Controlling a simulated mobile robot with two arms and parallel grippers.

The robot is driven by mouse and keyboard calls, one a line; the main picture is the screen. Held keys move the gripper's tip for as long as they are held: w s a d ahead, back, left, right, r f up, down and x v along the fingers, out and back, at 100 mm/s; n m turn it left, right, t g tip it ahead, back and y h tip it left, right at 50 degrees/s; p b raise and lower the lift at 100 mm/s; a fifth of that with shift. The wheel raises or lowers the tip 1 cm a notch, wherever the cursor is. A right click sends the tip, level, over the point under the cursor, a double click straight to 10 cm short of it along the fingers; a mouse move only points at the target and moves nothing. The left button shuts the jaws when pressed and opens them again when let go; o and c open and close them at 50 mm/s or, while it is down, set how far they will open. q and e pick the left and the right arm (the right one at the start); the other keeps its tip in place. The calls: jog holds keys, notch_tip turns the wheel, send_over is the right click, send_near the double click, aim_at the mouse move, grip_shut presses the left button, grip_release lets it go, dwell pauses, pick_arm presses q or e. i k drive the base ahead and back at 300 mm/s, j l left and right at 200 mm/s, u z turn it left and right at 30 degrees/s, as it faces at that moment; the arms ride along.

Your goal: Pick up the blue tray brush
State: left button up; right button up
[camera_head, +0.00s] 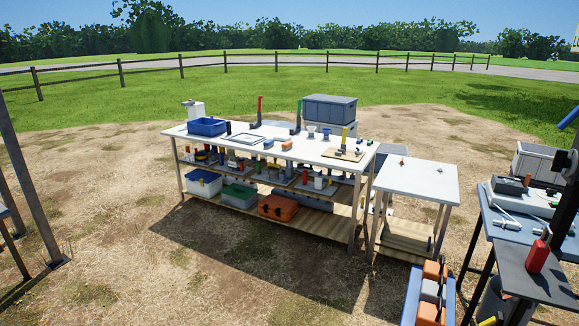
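A long white table (290,146) stands some distance ahead of me. A blue tray (207,126) sits on its left end. Small blue items lie on the tabletop, one near the middle (268,143). They are too small to tell whether any is the blue tray brush. Neither of my grippers shows in the head view.
A smaller white side table (416,178) stands right of the long table. A blue-topped table (500,226) with equipment and a dark surface (540,276) stand at the near right. Crates, including an orange case (277,207), fill the lower shelf. Bare ground in front is open.

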aim_at(269, 143)
jog(key=i+u, duration=0.1)
jog(key=i, duration=2.6)
